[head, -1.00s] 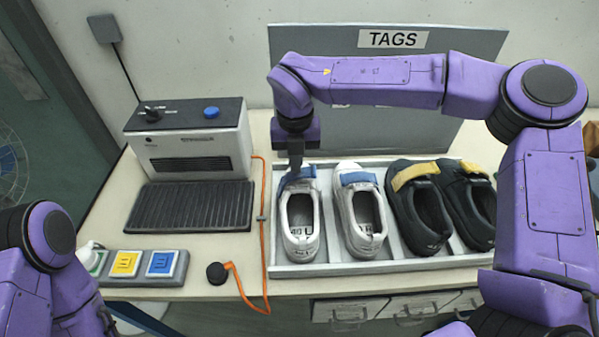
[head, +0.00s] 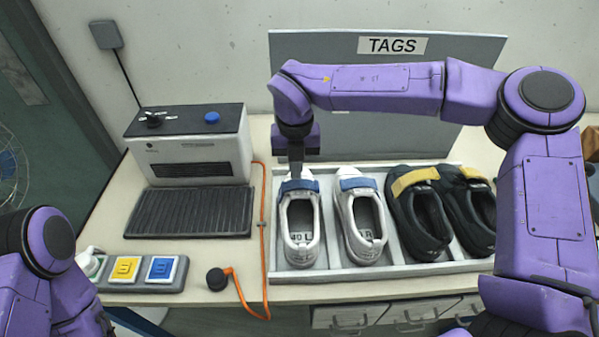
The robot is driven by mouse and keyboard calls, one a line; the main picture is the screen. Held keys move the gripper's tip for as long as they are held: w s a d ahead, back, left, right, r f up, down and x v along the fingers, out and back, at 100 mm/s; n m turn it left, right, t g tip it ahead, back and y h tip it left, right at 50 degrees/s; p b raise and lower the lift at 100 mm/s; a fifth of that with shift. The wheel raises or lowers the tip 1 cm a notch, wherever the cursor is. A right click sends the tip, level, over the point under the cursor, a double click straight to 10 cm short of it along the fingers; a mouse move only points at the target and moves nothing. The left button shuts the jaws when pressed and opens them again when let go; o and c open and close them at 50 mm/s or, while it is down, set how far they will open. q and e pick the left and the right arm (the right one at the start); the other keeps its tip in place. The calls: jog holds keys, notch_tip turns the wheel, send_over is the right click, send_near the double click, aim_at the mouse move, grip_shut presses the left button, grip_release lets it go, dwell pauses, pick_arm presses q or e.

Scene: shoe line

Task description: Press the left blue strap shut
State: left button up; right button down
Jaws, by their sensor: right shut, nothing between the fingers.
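The left white shoe (head: 301,243), marked 40 L, stands in the leftmost slot of the grey tray. Its blue strap (head: 303,187) lies across the shoe's upper, looking flat. My right gripper (head: 296,174) points down just behind and over this strap, shut and empty. Its tips meet the strap's back edge in the picture; I cannot tell whether they touch it. The other white shoe (head: 362,228), marked R, has its blue strap (head: 358,183) lying across it. My left arm shows at the lower left, but its gripper is out of view.
The grey tray (head: 390,270) also holds two dark shoes with yellow straps (head: 412,181). A grey TAGS panel (head: 460,130) stands behind. To the left are a heater-like box (head: 195,150), a dark ribbed mat (head: 190,211), an orange cable (head: 263,230) and a button panel (head: 150,285).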

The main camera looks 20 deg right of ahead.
notch_tip(320, 180, up, 7)
jog(key=p, duration=0.5)
jog(key=shift+r, duration=0.15)
